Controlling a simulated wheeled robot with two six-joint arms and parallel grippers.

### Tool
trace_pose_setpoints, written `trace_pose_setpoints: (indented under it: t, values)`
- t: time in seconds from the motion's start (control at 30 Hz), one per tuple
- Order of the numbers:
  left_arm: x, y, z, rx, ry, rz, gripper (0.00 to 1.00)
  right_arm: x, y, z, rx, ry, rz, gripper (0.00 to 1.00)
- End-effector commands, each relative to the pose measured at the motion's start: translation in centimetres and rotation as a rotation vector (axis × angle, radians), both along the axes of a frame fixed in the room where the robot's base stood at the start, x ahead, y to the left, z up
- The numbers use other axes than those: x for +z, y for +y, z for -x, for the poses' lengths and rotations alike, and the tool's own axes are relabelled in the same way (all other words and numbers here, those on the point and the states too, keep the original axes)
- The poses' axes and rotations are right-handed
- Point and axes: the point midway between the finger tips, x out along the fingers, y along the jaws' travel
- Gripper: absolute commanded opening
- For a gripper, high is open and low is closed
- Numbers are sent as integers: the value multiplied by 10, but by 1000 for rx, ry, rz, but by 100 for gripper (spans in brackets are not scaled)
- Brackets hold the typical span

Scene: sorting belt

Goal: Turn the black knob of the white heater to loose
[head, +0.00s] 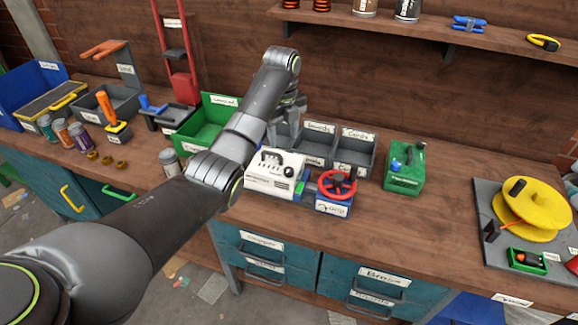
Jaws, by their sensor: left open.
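The white heater (262,182) stands on the wooden bench, just right of my left forearm. Small black parts show on its front and top; the black knob (288,171) seems to be the one at its right front, but its setting is too small to read. My left gripper (291,112) is behind and above the heater, over the grey bins, apart from the heater and the knob. It is open, with nothing seen between its fingers. My left arm partly covers the green bin. My right gripper is out of view.
A blue box with a red wheel (338,183) stands close right of the heater. Behind are grey bins (316,145) and a green bin (200,126). A green box (404,168) stands further right. The bench between it and the yellow reel (532,205) is clear.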

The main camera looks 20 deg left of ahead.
Motion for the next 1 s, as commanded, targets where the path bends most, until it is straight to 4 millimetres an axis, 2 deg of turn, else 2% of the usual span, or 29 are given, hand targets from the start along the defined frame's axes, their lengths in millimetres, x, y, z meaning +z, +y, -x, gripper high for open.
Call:
trace_pose_setpoints:
  t: [0.03,0.1,0.2,0.37,0.63,0.77,0.87,1.0]
  values:
    - [16,-4,-6,-51,6,0,50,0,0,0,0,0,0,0]
    - [30,-7,-10,-110,14,-1,50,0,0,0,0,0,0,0]
    - [42,-10,-12,-161,23,0,50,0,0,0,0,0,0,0]
    - [40,-11,-13,-182,26,0,50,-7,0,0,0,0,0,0]
    - [10,-11,-13,-180,25,0,50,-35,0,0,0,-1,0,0]
    - [-17,-11,-12,-180,28,2,50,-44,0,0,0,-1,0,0]
    - [-33,-12,-12,-180,30,2,50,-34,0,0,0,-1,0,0]
    - [-64,-11,-12,-179,30,2,50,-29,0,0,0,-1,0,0]
